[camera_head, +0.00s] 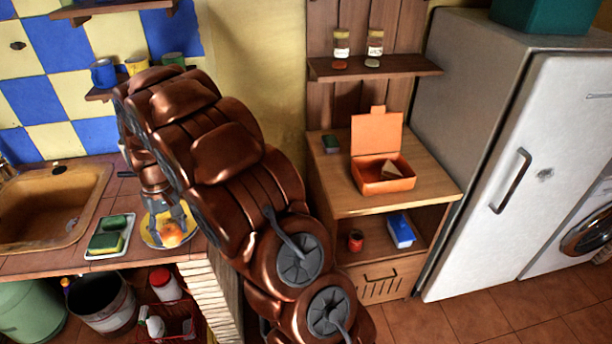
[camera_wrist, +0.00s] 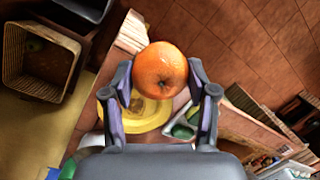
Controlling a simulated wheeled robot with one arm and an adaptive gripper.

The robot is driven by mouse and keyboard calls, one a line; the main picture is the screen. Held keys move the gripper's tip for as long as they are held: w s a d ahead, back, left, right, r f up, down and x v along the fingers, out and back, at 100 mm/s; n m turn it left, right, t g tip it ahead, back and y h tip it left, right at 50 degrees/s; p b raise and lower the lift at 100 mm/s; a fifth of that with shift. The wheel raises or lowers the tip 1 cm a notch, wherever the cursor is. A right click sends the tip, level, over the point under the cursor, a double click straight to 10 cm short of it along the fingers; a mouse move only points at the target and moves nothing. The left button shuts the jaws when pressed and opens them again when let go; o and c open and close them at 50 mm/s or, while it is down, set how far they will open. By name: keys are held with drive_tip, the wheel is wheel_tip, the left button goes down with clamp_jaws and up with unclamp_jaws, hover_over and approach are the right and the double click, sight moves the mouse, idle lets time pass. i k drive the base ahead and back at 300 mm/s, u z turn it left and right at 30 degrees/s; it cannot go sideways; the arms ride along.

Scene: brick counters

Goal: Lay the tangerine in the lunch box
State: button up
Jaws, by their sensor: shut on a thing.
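The orange tangerine (camera_head: 172,236) is over a yellow plate (camera_head: 152,240) on the tiled counter at the left. My gripper (camera_head: 171,222) points down with its fingers on either side of the tangerine. In the wrist view, the tangerine (camera_wrist: 160,70) sits between the two fingertips (camera_wrist: 160,78), which are shut on it, and the plate (camera_wrist: 148,125) shows behind it. I cannot tell for sure whether the tangerine touches the plate. The orange lunch box (camera_head: 384,186) stands with its lid up on the wooden unit at the right; a pale wedge-shaped piece (camera_head: 391,171) lies in it.
A tray with green sponges (camera_head: 108,238) and a sink (camera_head: 50,205) are left of the plate. A small green item (camera_head: 331,144) is beside the lunch box. Jars (camera_head: 341,48) stand on a shelf above it. A fridge (camera_head: 490,150) borders the unit's right side.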

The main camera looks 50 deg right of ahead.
sight(370, 181)
drive_tip(key=z, duration=0.5)
drive_tip(key=k, duration=1.2)
drive_tip(key=z, duration=0.9)
drive_tip(key=i, duration=1.65)
drive_tip(key=u, duration=0.65)
